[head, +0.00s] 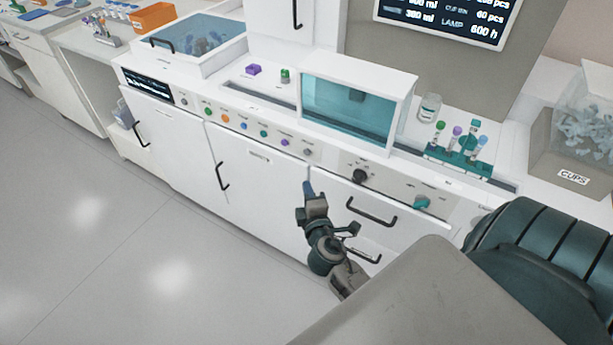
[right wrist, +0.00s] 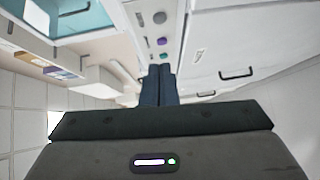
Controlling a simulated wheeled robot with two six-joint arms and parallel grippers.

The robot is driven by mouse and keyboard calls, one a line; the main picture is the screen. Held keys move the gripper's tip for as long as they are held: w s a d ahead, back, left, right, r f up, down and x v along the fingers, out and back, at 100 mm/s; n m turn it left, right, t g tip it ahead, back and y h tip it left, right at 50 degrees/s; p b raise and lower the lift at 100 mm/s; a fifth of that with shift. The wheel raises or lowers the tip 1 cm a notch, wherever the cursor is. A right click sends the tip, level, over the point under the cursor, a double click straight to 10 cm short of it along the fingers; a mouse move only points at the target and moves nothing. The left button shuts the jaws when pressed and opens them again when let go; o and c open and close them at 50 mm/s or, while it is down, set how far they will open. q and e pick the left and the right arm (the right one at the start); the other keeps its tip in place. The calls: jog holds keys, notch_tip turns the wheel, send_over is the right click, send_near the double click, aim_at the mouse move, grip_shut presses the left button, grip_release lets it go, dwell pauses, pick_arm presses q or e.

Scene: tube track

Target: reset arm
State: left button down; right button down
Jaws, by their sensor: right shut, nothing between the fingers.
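My right gripper (head: 308,188) is in front of the white lab bench's cabinet doors, below the row of coloured buttons. Its dark blue fingers are together and hold nothing. In the right wrist view the shut fingers of this gripper (right wrist: 158,86) point toward the bench front, with the buttons beyond them. It looks apart from the bench, but the exact gap is hard to judge. My left gripper does not show in either view.
The bench carries a glass-fronted chamber (head: 348,110), a teal tube rack (head: 460,160) with several tubes, and a bin labelled CUPS (head: 572,178). Black handles (head: 371,212) stick out from the doors and drawers. The grey floor (head: 130,240) at the left is clear.

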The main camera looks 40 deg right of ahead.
dwell(0.7)
jog(key=s+a+f+m+g+y, duration=0.15)
jog(key=s+f+g, duration=0.3)
jog(key=f, duration=1.25)
jog(key=s+f+m+g+y, duration=0.3)
jog(key=s+f, duration=0.3)
jog(key=f, duration=1)
jog(key=s+f+m+g, duration=0.2)
jog(key=s+f, duration=0.4)
jog(key=s, duration=0.4)
jog(key=s+a+f+m+g+y, duration=0.1)
jog(key=s+f+m+g, duration=0.1)
jog(key=s+f, duration=0.5)
jog(key=s+f+m+g+y, duration=0.1)
jog(key=s+f+m+g, duration=0.2)
jog(key=s+f, duration=0.4)
jog(key=s, duration=0.7)
jog(key=shift+a+f+m, duration=0.2)
jog(key=shift+a+m, duration=0.05)
jog(key=shift+m, duration=0.1)
jog(key=shift+s, duration=0.1)
